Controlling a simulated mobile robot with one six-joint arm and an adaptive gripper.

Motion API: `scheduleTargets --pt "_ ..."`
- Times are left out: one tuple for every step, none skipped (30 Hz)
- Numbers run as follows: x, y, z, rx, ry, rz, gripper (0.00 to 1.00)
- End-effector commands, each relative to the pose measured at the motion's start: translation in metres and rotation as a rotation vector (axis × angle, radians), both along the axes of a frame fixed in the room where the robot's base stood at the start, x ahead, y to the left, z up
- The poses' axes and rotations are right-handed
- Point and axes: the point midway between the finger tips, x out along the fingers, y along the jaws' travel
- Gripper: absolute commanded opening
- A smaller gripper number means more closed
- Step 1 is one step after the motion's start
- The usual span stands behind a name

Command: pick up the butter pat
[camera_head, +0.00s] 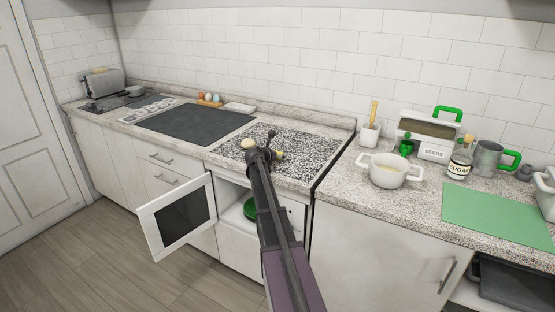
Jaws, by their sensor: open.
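My gripper (261,144) is open at the end of my dark arm, above the speckled stovetop (298,140). A small pale round thing (248,144) shows at the left side of the gripper. A small yellow piece (279,155) shows just right of it. I cannot tell for sure which of these is the butter pat, or whether either touches the fingers. My arm hides part of the stovetop's front.
An open oven-style door (180,215) sticks out at front left, with a green item (250,209) in the open cabinet. A white pot (390,170), sugar jar (460,160) and green mat (498,215) stand right. Eggs (209,98) and a white dish (239,107) sit behind.

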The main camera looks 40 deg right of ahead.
Motion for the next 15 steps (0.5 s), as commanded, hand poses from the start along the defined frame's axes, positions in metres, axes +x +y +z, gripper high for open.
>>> scheduleTargets --pt "0.0031 -0.0047 -0.0035 0.0 0.0 0.0 1.0" --pt "0.0037 -0.0062 -0.0041 0.0 0.0 0.0 1.0" --pt "0.0043 -0.0077 -0.0045 0.0 -0.001 0.0 1.0" --pt "0.0046 -0.0084 -0.0046 0.001 -0.001 0.001 1.0" --pt "0.0047 -0.009 -0.0046 0.001 -0.001 0.001 1.0" --pt "0.0047 -0.0093 -0.0045 0.001 -0.001 0.001 1.0" --pt "0.0046 -0.0093 -0.0044 0.001 -0.001 0.001 1.0" --pt "0.0045 -0.0092 -0.0042 0.001 -0.001 0.001 1.0" --pt "0.0043 -0.0091 -0.0041 0.001 -0.001 0.001 1.0" --pt "0.0043 -0.0091 -0.004 0.001 -0.001 0.001 1.0" --pt "0.0043 -0.0091 -0.004 0.001 -0.001 0.001 1.0" --pt "0.0042 -0.009 -0.004 0.001 -0.001 0.001 1.0" --pt "0.0041 -0.009 -0.004 0.001 -0.001 0.001 1.0" --pt "0.0041 -0.009 -0.004 0.001 -0.001 0.001 1.0" --pt "0.0041 -0.009 -0.004 0.001 -0.001 0.001 1.0"
